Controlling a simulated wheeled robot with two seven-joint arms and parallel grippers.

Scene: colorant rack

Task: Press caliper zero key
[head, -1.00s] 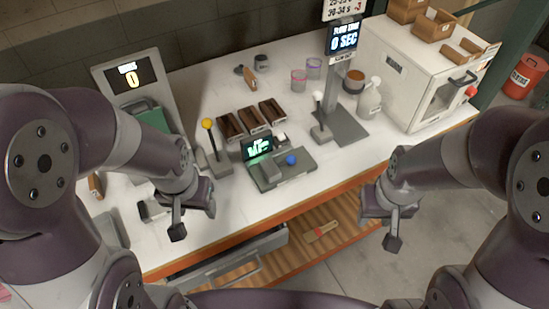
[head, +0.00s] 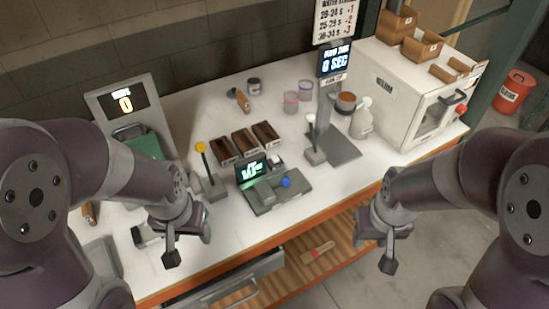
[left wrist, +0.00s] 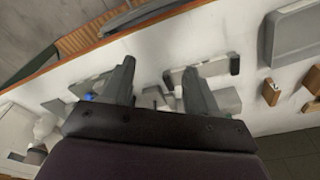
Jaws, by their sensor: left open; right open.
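A small grey-green bench device with a lit green display (head: 251,170), a grey block and a blue knob (head: 286,182) stands mid-table near the front edge; I take it as the caliper station, but no key label is readable. Something blue (left wrist: 88,97) shows beside a finger in the left wrist view. My left gripper (head: 188,242) is open and empty, front-left of the device and apart from it. Its two spread fingers show in the left wrist view (left wrist: 160,85). My right gripper (head: 388,245) is open and empty, off the table's front edge to the right.
A yellow-knobbed lever (head: 201,150) stands left of the device, a white-knobbed lever (head: 313,135) to its right. Brown trays (head: 245,143) lie behind it. A scale display (head: 122,104) is at left, a white oven-like box (head: 398,90) at right. A drawer (head: 235,280) juts out below.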

